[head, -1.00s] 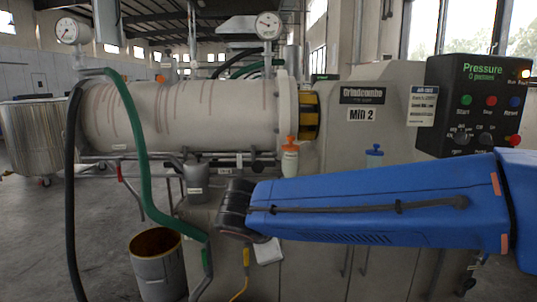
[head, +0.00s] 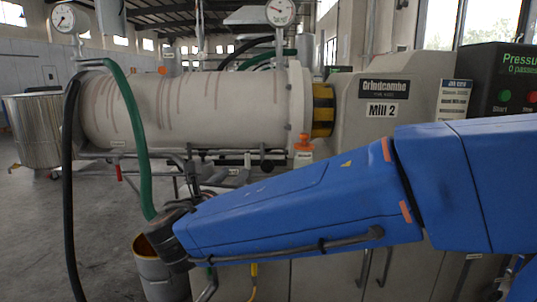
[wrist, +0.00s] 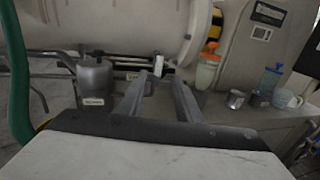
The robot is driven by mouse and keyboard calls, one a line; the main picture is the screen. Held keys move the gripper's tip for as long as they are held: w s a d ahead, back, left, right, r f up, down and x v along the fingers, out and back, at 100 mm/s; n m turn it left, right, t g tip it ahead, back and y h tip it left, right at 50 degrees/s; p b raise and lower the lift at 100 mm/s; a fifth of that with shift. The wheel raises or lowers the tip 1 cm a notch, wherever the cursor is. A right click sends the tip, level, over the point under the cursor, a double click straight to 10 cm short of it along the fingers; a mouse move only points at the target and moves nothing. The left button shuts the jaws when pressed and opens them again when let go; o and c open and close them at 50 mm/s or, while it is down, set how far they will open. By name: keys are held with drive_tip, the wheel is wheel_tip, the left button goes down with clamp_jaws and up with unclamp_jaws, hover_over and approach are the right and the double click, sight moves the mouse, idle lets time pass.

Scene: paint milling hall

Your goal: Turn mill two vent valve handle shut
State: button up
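Thin pipes run below the barrel. A red-tipped lever (head: 119,172) hangs there at the left; I cannot tell whether it is the vent valve handle. In the wrist view my gripper (wrist: 160,76) is open and empty, its two fingers pointing toward pipework under the barrel. A small white upright piece (wrist: 154,62) shows between and beyond the fingertips; its identity is unclear. In the head view my blue arm hides part of the mill front.
In the wrist view a grey pot (wrist: 95,82) stands left of the fingers. An orange-capped bottle (wrist: 207,72), metal cup (wrist: 236,99), blue-topped bottle (wrist: 269,80) and white mug (wrist: 287,98) stand right. A green hose (head: 130,130) and a bucket (head: 148,268) are at left in the head view.

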sight(248, 165)
drive_tip(key=x, duration=1.7)
drive_tip(key=shift+w, duration=0.2)
clamp_jaws()
